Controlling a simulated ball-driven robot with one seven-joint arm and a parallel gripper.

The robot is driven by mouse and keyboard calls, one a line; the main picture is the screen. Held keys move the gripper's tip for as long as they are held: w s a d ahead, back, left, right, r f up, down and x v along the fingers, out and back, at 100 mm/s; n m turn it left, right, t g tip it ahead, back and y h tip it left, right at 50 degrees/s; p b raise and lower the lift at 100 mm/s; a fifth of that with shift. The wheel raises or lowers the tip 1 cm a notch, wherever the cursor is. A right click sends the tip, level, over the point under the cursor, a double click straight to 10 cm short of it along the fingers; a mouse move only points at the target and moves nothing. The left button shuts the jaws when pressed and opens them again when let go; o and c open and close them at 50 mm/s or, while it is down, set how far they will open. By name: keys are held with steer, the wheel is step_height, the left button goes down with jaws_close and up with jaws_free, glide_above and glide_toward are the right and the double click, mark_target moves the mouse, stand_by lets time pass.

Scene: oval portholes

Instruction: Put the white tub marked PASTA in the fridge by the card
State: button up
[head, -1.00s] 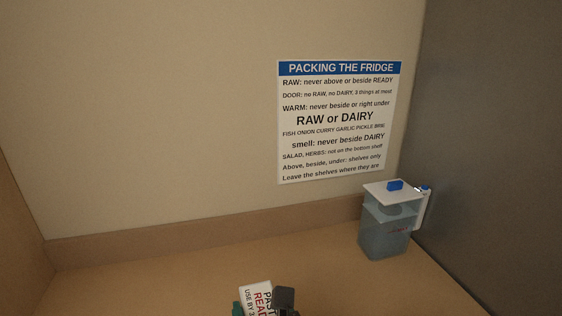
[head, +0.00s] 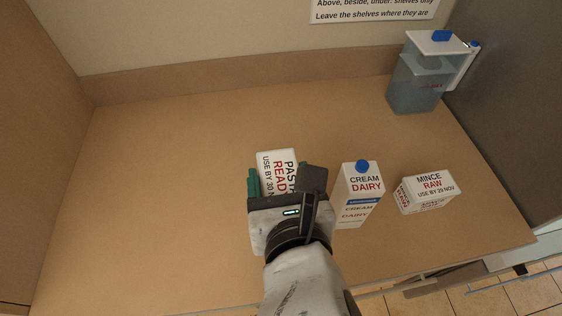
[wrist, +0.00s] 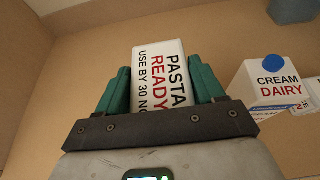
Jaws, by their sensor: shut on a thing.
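The white tub marked PASTA, READY, USE BY 30 NO... (head: 277,172) is between the fingers of my gripper (head: 276,182) in the head view. In the wrist view the tub (wrist: 160,75) sits between the two green fingers of my gripper (wrist: 160,92), which are shut on its sides. My gripper hides the tub's near part, and I cannot tell whether it touches the counter. The card (head: 372,10) is on the back wall, with only its lowest lines in the head view now. The fridge's inside is not in view.
A CREAM DAIRY carton (head: 361,190) with a blue cap stands just right of my gripper. A MINCE RAW box (head: 428,190) is further right. A clear water jug (head: 420,80) stands at the back right by a grey panel (head: 520,90). The counter's left side (head: 160,180) is clear.

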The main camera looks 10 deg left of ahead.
steer(key=shift+s+d+r, duration=0.1)
steer(key=shift+s, duration=0.2)
steer(key=x, duration=1)
steer(key=shift+f, duration=0.25)
steer(key=shift+w+a+f, duration=0.25)
steer(key=shift+w+f, duration=0.45)
steer(key=shift+f, duration=0.75)
steer(key=shift+w+a+f, duration=0.3)
steer(key=shift+w+f, duration=0.4)
steer(key=shift+f, duration=0.7)
steer(key=shift+w+a+f, duration=0.25)
steer(key=shift+w+f, duration=0.45)
steer(key=shift+f, duration=0.75)
steer(key=o, duration=1.4)
steer(key=shift+f, duration=0.15)
